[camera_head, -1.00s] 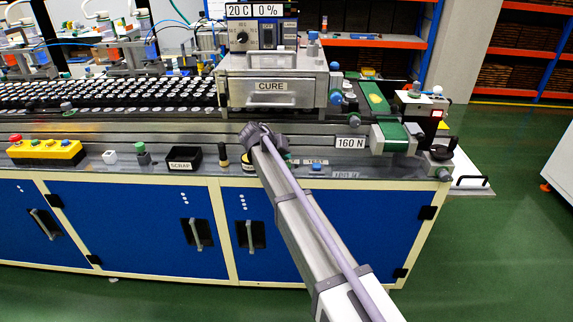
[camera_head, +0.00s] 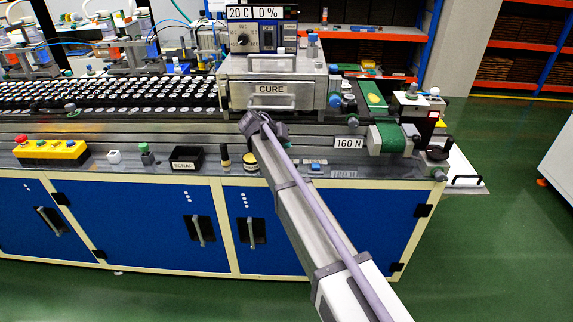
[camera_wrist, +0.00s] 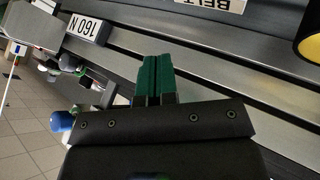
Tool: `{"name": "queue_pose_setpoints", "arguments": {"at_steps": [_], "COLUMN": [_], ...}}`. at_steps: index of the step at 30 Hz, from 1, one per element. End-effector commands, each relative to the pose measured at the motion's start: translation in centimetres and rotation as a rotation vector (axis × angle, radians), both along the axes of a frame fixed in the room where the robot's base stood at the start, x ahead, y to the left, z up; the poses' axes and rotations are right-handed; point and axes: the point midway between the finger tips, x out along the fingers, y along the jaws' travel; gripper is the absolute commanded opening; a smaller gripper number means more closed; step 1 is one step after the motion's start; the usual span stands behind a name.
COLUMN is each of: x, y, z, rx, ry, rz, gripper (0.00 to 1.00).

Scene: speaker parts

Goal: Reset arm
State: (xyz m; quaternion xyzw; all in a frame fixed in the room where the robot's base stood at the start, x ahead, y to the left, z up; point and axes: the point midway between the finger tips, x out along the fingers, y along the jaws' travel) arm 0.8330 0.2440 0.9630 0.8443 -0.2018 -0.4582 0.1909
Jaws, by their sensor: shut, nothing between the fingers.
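My gripper (camera_wrist: 157,80) shows in the wrist view with its two green-padded fingers together and nothing between them. The fingers point at the grey metal rails of the bench front, and I cannot tell how far off they are. In the head view my arm reaches from the bottom right up to the bench, its far end in front of the rail below the CURE drawer (camera_head: 271,89). The gripper's fingers are hidden there.
The bench holds a yellow button box (camera_head: 50,152), a black SCRAP bin (camera_head: 188,158), a small yellow-and-black pot (camera_head: 251,162) and a 160 N label (camera_head: 348,143). Green floor is open at the right.

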Motion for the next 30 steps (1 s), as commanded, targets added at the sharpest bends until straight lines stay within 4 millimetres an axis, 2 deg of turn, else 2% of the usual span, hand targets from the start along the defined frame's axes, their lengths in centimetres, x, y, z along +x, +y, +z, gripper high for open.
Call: {"name": "queue_pose_setpoints", "arguments": {"at_steps": [9, 11, 14, 15, 17, 18, 20, 21, 24, 27, 28, 30], "x": [0.0, -0.6, -6.6, -9.7, -14.6, -18.1, -23.2, -26.5, -33.5, -37.7, -38.2, -37.9], "y": [0.0, 0.0, -1.5, -3.2, -6.6, -9.0, -12.3, -14.4, -18.6, -21.8, -22.6, -24.1], "z": [0.0, -0.4, -1.9, -2.4, -3.1, -3.5, -3.8, -3.9, -3.9, -3.6, -3.5, -3.5], "rx": [-0.007, -0.018, 0.033, 0.068, 0.137, 0.190, 0.274, 0.333, 0.469, 0.553, 0.562, 0.570], "ry": [0.007, 0.061, 0.214, 0.281, 0.377, 0.435, 0.508, 0.543, 0.590, 0.583, 0.576, 0.566], "rz": [0.008, 0.039, 0.106, 0.125, 0.146, 0.155, 0.165, 0.166, 0.144, 0.080, 0.060, 0.026], "gripper": [0.00, 0.00, 0.00, 0.00, 0.00, 0.00, 0.00, 0.00, 0.00, 0.00, 0.00, 0.00]}}
